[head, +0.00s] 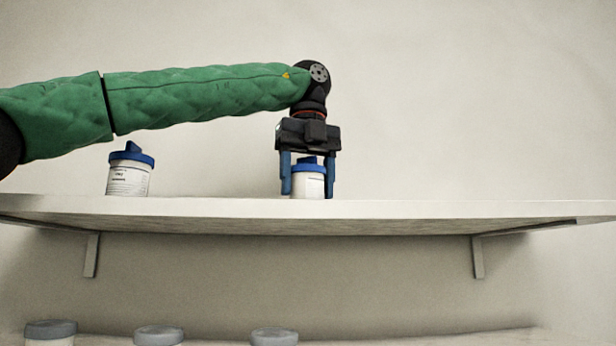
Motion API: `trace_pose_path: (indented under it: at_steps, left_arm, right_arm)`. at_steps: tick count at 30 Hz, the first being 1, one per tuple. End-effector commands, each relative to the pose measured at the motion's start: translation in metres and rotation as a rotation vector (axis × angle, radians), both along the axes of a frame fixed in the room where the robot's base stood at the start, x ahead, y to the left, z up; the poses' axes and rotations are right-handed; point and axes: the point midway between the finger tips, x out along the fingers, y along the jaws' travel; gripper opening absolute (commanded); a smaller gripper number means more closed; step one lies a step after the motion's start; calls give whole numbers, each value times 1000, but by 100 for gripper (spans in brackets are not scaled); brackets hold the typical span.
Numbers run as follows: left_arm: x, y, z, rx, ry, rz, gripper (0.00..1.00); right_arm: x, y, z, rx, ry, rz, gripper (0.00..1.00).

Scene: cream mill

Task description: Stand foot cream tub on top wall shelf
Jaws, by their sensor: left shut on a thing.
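A white tub with a blue lid (309,182) is between the fingers of my left gripper (309,178) at the top wall shelf (400,209). The gripper points down and is shut on the tub, which is upright. The shelf's front edge hides the tub's base, so I cannot tell whether it touches the shelf. Its label is too small to read. My right gripper is not in view.
Another white tub with a blue lid (129,171) stands on the shelf to the left, below my left arm. The shelf right of the gripper is clear. Several grey-lidded containers (158,335) stand on a lower surface. Brackets (477,257) hold the shelf.

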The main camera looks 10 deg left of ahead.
Motion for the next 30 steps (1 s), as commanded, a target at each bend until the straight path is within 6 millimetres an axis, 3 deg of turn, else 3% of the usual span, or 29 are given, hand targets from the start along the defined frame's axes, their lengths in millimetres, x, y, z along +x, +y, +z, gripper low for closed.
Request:
trace_pose_path:
  at_steps: [13, 14, 16, 28, 30]
  left_arm:
    - [0, 0, -4, 0, 0, 0, 32]
    - [0, 0, -3, 0, 0, 0, 67]
    - [0, 0, -3, 0, 0, 0, 81]
    - [0, -1, 1, 0, 0, 0, 83]
    - [0, -1, 3, 0, -1, -1, 83]
  right_arm:
    - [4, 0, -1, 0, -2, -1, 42]
    - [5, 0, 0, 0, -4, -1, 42]
    - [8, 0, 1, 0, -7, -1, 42]
    - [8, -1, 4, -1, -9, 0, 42]
    - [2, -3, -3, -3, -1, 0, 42]
